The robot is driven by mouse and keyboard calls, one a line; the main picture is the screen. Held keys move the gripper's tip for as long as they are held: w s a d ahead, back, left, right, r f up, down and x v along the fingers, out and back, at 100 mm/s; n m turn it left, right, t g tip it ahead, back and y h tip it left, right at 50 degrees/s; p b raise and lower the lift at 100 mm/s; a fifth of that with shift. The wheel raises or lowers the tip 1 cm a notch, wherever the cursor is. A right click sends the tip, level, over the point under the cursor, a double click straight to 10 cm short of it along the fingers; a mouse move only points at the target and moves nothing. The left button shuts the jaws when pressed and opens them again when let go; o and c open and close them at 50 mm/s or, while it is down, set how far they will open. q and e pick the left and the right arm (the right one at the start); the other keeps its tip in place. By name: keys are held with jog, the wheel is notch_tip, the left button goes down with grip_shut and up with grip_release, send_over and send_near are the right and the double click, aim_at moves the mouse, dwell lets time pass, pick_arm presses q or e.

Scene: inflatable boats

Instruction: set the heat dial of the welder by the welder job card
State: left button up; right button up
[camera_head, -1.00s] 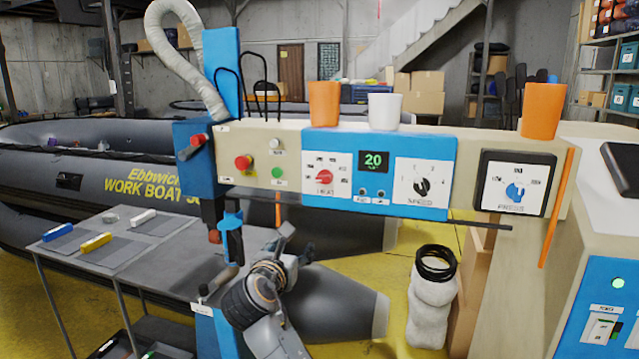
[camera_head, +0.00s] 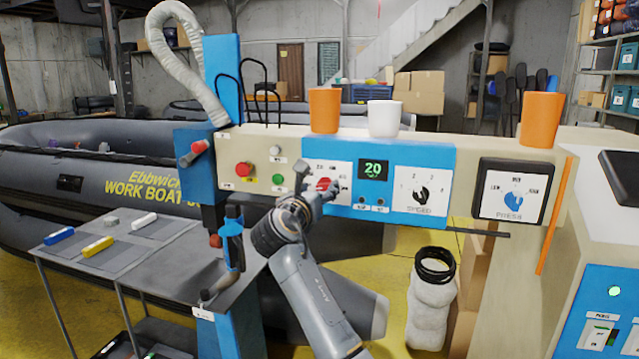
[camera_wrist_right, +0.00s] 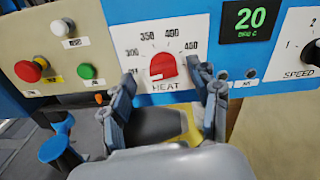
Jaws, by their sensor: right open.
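The welder's heat dial (camera_head: 323,184) is a red knob on a white panel. In the right wrist view the red heat dial (camera_wrist_right: 162,67) has printed marks including 300, 350, 400 and 450 around it. A small pale mark shows at its lower left; the exact setting is unclear. My right gripper (camera_head: 316,190) is open in front of the dial. In the right wrist view its fingers (camera_wrist_right: 161,76) stand apart on either side of the knob, without clear contact. The green display (camera_wrist_right: 250,18) reads 20. I cannot make out the job card. My left gripper is out of view.
A black speed dial (camera_head: 421,197) and a blue press dial (camera_head: 514,204) lie to the right. Red (camera_head: 244,169) and green (camera_head: 278,180) buttons are on the left. Orange and white cups stand on top of the panel. A grey table (camera_head: 140,250) stands at lower left.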

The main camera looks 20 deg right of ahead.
jog(key=shift+x, duration=0.85)
jog(key=shift+c, duration=0.2)
jog(key=c, duration=1.1)
